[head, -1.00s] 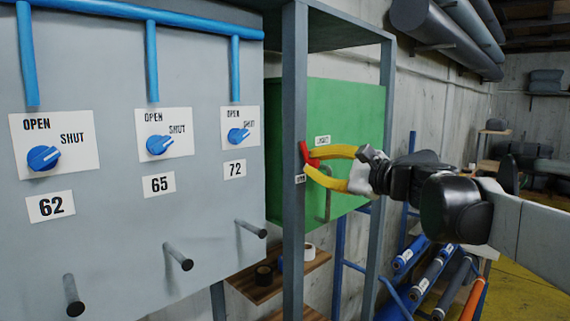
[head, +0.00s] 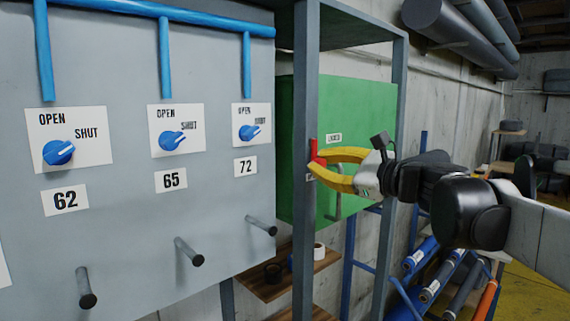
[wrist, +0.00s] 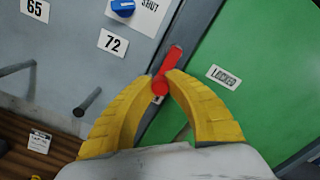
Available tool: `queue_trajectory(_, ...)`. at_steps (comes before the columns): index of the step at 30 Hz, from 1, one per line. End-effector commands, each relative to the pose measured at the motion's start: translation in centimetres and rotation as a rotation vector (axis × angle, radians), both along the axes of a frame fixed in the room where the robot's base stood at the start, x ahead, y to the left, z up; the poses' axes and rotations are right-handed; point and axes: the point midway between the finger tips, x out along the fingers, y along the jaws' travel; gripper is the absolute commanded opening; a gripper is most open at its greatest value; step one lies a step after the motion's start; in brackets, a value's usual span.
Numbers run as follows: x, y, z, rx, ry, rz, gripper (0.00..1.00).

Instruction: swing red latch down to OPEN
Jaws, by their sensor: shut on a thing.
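In the head view the gripper (head: 322,166) reaches in from the right. A small label below the latch is mostly hidden by the lower finger.
A grey panel (head: 210,215) with blue valve knobs and protruding pegs is further left. A wooden shelf (head: 270,290) is below. A grey bar handle (head: 337,205) is under the gripper.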

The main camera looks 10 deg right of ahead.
Motion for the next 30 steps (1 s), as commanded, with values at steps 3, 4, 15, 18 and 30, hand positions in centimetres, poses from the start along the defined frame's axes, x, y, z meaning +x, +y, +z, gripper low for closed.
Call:
queue_trajectory(3,0.0,0.0,0.2,0.003,-0.001,0.001,0.00)
queue_trajectory(4,0.0,0.0,0.2,0.003,-0.001,0.001,0.00)
queue_trajectory(15,0.0,0.0,0.1,0.001,-0.001,0.000,0.41)
queue_trajectory(18,-0.1,-0.1,0.1,0.000,-0.002,0.000,0.41)
queue_trajectory(30,-5.8,-4.4,0.1,0.000,-0.002,-0.005,0.41)
